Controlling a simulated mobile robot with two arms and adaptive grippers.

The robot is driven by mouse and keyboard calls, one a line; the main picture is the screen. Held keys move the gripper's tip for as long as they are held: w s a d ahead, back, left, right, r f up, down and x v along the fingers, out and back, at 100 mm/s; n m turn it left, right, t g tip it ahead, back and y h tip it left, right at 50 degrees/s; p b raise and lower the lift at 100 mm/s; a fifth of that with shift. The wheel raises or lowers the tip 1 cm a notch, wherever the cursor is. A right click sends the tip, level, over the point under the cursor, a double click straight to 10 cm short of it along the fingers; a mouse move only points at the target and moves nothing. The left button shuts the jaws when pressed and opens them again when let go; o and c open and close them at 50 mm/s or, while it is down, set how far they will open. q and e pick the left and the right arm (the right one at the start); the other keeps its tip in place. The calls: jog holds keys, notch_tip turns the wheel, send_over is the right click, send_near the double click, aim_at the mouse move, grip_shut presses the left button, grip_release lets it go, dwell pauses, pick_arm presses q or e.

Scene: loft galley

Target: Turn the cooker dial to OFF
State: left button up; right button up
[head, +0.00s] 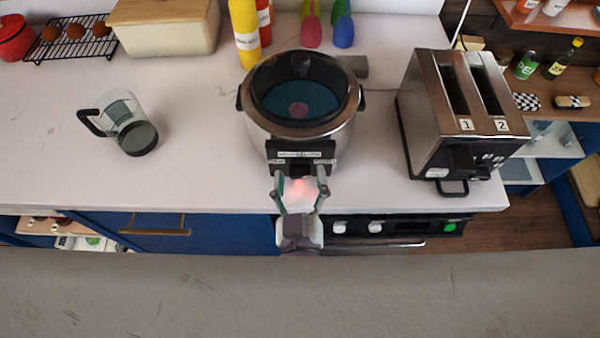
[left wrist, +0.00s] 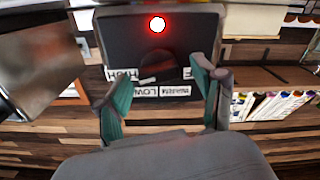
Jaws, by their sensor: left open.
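The cooker (head: 341,128) is a round steel pot with a glass lid, standing at the counter's front edge. Its black control panel (left wrist: 110,30) fills the upper middle of the left wrist view, with a lit red lamp. The dark dial (left wrist: 162,66) sits below the lamp; a pale mark shows on its lower left side, towards the HIGH and LOW labels. A label at the right is partly hidden by a finger, WARM shows below. My left gripper (head: 301,188) is open in front of the panel, its fingers (left wrist: 164,88) either side of the dial, apparently not touching it. My right gripper is not in view.
Yellow and red bottles (head: 244,35) stand behind the cooker. Oven knobs (head: 375,227) are below the counter edge. The counter between mug and cooker is clear.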

pick_arm(q)
jog(key=c, duration=1.1)
jog(key=shift+c, duration=0.2)
